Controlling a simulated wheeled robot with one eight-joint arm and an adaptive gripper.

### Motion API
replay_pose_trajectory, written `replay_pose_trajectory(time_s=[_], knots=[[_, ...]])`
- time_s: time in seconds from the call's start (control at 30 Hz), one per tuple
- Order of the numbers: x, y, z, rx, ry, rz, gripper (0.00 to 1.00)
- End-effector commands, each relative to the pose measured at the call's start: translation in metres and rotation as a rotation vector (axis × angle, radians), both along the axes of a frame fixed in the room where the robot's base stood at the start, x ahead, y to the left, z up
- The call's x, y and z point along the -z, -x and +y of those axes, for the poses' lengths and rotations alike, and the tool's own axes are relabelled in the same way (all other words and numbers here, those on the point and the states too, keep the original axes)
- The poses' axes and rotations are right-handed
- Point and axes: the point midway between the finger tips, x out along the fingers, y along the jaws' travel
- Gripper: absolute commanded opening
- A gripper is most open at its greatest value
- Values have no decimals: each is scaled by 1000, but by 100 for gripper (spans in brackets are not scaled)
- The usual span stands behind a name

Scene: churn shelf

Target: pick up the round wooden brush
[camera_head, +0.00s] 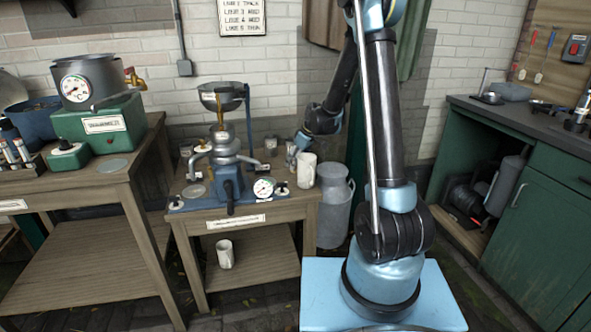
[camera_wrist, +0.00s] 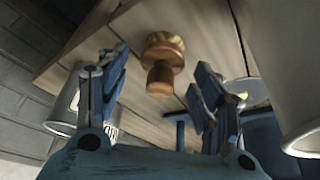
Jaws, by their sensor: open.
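The round wooden brush (camera_wrist: 163,64) shows in the wrist view on the plank table top (camera_wrist: 205,30). It has an orange-brown knob handle and a wider round head with a pale yellowish band. My gripper (camera_wrist: 158,75) is open, with one blue finger to the left of the brush and one to the right. The brush lies in line with the gap between them, and nothing is held. In the head view my gripper (camera_head: 298,148) is over the back right of the middle table (camera_head: 290,213), beside a white mug (camera_head: 306,170). I cannot make out the brush there.
A machine with a metal bowl and spouts (camera_head: 226,160) stands on the same table, left of my gripper. A milk can (camera_head: 334,210) stands right of the table. Another mug (camera_head: 225,254) is on the lower shelf. In the wrist view, pale vessels crowd both sides.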

Motion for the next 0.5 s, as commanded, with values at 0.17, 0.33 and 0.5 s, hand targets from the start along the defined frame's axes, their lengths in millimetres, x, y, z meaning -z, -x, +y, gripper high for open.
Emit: replay_pose_trajectory(time_s=[0.17, 0.33, 0.5], knots=[[10, -2, 4, 0, 0, 0, 61], [11, -2, 4, 0, 0, 0, 61], [11, -2, 4, 0, 0, 0, 43]])
